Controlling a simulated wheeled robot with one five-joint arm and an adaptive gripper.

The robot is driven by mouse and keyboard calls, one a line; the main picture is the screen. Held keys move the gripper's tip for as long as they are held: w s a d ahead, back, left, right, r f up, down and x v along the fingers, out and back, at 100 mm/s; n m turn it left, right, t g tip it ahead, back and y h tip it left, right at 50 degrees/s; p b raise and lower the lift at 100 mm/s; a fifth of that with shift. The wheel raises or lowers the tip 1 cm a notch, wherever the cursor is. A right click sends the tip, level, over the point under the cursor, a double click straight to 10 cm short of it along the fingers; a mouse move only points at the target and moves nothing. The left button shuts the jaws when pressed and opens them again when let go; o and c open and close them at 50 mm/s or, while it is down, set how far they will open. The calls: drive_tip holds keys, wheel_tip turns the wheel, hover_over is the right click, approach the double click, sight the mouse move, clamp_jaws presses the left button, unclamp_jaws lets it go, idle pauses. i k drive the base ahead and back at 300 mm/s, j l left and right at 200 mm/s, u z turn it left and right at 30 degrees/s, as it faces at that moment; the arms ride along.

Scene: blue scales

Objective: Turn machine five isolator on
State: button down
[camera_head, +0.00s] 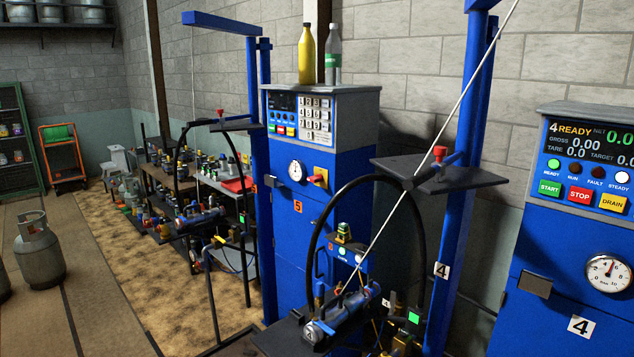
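Machine five is a tall blue cabinet (345,200) near the middle, with an orange "5" label (298,206) on its front. An isolator switch (319,178) with a red handle on a yellow plate sits on its front, right of a round white gauge (296,172). The handle is too small to tell whether it is on or off. Above is a grey control box (318,118) with a keypad, small coloured buttons and a dark display. My gripper is not in view.
Machine four's blue cabinet (545,290) stands at right, its display lit "READY". A blue post (465,150), dark shelf (440,175), black hose loop (330,205) and filling head (345,315) stand in front of machine five. Grey gas cylinders (40,255) stand on the left floor.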

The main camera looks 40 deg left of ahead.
sight(319, 177)
drive_tip(key=u, duration=1.55)
drive_tip(key=j+z, duration=0.2)
drive_tip(key=j, duration=0.4)
drive_tip(key=i+j+z, duration=0.15)
drive_tip(key=j, duration=0.3)
drive_tip(key=i+j+z, duration=0.15)
drive_tip(key=j, duration=0.35)
drive_tip(key=j+z, duration=0.1)
drive_tip(key=j, duration=0.35)
drive_tip(key=i+j+z, duration=0.15)
drive_tip(key=j, duration=0.4)
drive_tip(key=i+j+z, duration=0.1)
drive_tip(key=j, duration=0.3)
drive_tip(key=i+j+z, duration=0.15)
drive_tip(key=j, duration=0.2)
drive_tip(key=i+j+z, duration=0.1)
drive_tip(key=j, duration=0.35)
drive_tip(key=i+j+z, duration=0.15)
drive_tip(key=j, duration=0.25)
drive_tip(key=i+j+z, duration=0.1)
drive_tip(key=j, duration=0.3)
drive_tip(key=i+j+z, duration=0.4)
drive_tip(key=i+j, duration=0.4)
drive_tip(key=j, duration=0.1)
